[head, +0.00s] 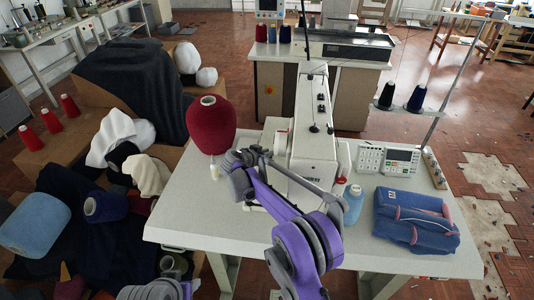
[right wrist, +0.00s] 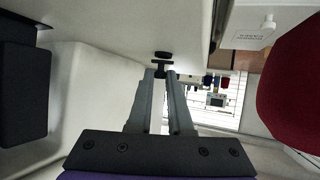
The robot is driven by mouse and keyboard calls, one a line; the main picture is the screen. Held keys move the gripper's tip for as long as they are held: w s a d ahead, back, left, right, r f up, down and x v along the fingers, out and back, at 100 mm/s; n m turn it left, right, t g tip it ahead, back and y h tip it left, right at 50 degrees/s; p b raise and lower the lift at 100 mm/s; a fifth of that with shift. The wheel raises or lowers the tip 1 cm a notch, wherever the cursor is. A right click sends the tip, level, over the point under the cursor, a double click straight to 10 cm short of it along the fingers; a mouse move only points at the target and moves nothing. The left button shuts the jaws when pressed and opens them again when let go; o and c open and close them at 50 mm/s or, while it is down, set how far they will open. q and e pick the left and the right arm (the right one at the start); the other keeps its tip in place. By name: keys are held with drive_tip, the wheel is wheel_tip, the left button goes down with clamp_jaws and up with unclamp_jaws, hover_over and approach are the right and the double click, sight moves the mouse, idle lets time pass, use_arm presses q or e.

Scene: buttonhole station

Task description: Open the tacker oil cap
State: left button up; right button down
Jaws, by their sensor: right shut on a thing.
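The tacker (head: 312,120) is the white sewing machine standing on the pale table. My right gripper (head: 268,153) reaches in at the left side of the machine body, its fingers nearly together. In the right wrist view, my right gripper (right wrist: 161,73) is shut on a small black part, which looks like the oil cap (right wrist: 162,66), at the fingertips. The cap cannot be made out in the head view. Parts of my left arm show low at the bottom left of the head view; its fingers are not clear.
A dark red yarn cone (head: 209,122) stands just left of my right gripper; it also shows close in the right wrist view (right wrist: 292,88). The table's front left is clear.

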drive_tip(key=g+p, duration=0.1)
drive_tip(key=w+r+g, duration=0.1)
drive_tip(key=shift+w+d+r+n+g+y+p, duration=0.1)
drive_tip(key=shift+r+n+g+y+p, duration=0.1)
drive_tip(key=shift+n+g+y+p, duration=0.15)
drive_tip(key=shift+w+g+y+p, duration=0.25)
drive_tip(key=shift+g+p, duration=0.1)
drive_tip(key=shift+g, duration=0.2)
use_arm(q)
drive_tip(key=shift+t, duration=0.3)
drive_tip(key=shift+w+r, duration=0.45)
drive_tip(key=shift+r, duration=0.3)
drive_tip(key=shift+w+r, duration=0.4)
drive_tip(key=shift+r, duration=0.4)
drive_tip(key=shift+w+r, duration=0.45)
drive_tip(key=shift+r, duration=0.3)
use_arm(e)
drive_tip(key=shift+w+d+n+g, duration=0.1)
drive_tip(key=shift+n+g, duration=0.15)
drive_tip(key=shift+g, duration=0.35)
drive_tip(key=c, duration=0.9)
unclamp_jaws()
drive_tip(key=shift+o, duration=0.2)
use_arm(q)
drive_tip(key=shift+s+f, duration=0.1)
drive_tip(key=shift+f, duration=0.05)
use_arm(e)
drive_tip(key=v, duration=1.1)
drive_tip(key=shift+d, duration=0.2)
drive_tip(key=shift+w, duration=0.1)
